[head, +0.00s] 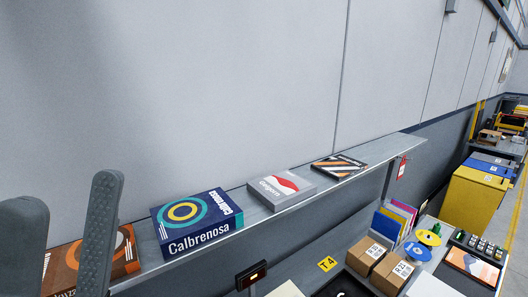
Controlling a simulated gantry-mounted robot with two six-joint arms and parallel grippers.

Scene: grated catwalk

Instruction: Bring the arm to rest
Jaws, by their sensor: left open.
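My left gripper (65,190) is at the lower left of the head view, its two dark grey fingers pointing up. It is open, with a wide gap between the fingers, and nothing shows held in it. Behind and between the fingers, an orange and brown box (124,262) lies on the long grey shelf, partly hidden by the fingers. I cannot tell how far the fingers are from it. My right gripper is not in view.
On the shelf (260,207) lie a blue Calbrenosa box (205,236), a grey box with red (281,189) and a dark striped box (340,165). Below right, a bench holds cardboard boxes (366,256), coloured folders (394,221) and a yellow spool (429,238). A wall stands behind.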

